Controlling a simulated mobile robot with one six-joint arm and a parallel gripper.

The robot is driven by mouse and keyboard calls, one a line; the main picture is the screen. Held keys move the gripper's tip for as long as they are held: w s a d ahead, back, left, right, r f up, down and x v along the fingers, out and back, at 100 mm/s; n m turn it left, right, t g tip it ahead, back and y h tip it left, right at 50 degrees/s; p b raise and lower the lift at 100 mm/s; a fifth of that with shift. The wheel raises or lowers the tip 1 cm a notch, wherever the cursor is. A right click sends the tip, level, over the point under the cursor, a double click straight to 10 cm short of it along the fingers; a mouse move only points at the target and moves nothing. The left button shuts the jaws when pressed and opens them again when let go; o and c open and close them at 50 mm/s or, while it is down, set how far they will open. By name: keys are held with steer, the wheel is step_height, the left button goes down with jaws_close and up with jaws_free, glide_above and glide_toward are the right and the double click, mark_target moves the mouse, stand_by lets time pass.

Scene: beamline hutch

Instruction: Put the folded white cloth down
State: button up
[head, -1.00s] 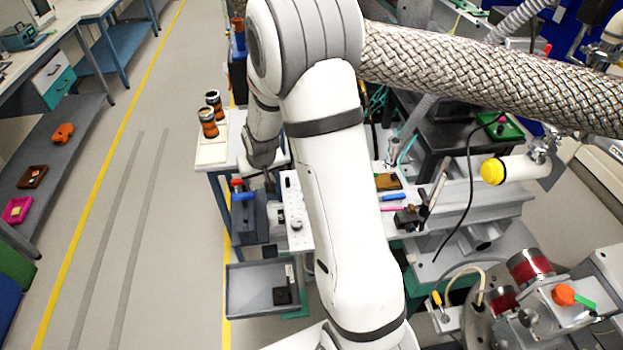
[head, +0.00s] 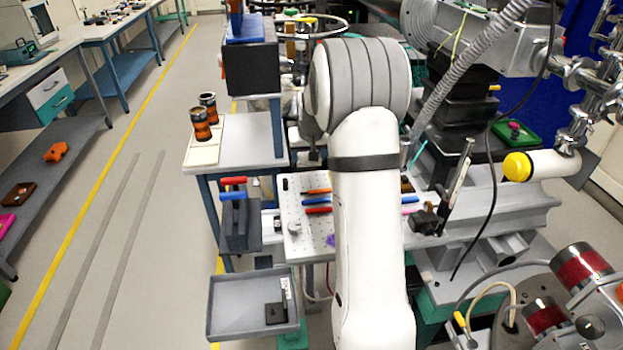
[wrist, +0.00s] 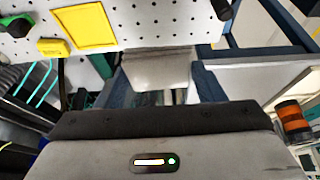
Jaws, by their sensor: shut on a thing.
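The folded white cloth (wrist: 158,68) is a pale, flat bundle in the middle of the wrist view, just beyond the dark front edge of my gripper (wrist: 160,92). My gripper is shut on it; the fingertips are mostly hidden. Beyond the cloth in this view is a white perforated board (wrist: 150,20), and I cannot tell whether the cloth touches it. In the head view my arm hides the gripper's fingers and the cloth.
The perforated board (head: 294,246) carries coloured-handled tools. Left of it are a pale bench top (head: 250,145) with two orange-black cylinders (head: 203,120), and a dark toolbox (head: 240,220). A grey tray (head: 225,320) is below. The aisle floor (head: 150,240) is clear.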

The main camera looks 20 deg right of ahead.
mark_target(308, 179)
steer(key=shift+f, duration=3.35)
steer(key=shift+f, duration=0.1)
steer(key=o, duration=1.1)
steer(key=shift+r, duration=0.25)
steer(key=v, duration=1.1)
steer(key=s+a+r+n, duration=0.1)
steer(key=s+a+r, duration=0.2)
steer(key=s+a, duration=0.4)
steer(key=s+a+r+n, duration=0.1)
steer(key=s+a+r, duration=0.3)
steer(key=s, duration=0.5)
steer(key=s+a+f+g, duration=0.1)
steer(key=s+a, duration=0.2)
steer(key=s, duration=0.4)
steer(key=s+a+f+n+g+y, duration=0.1)
steer(key=s+a+f, duration=0.1)
steer(key=s, duration=0.5)
steer(key=shift+s+a, duration=0.4)
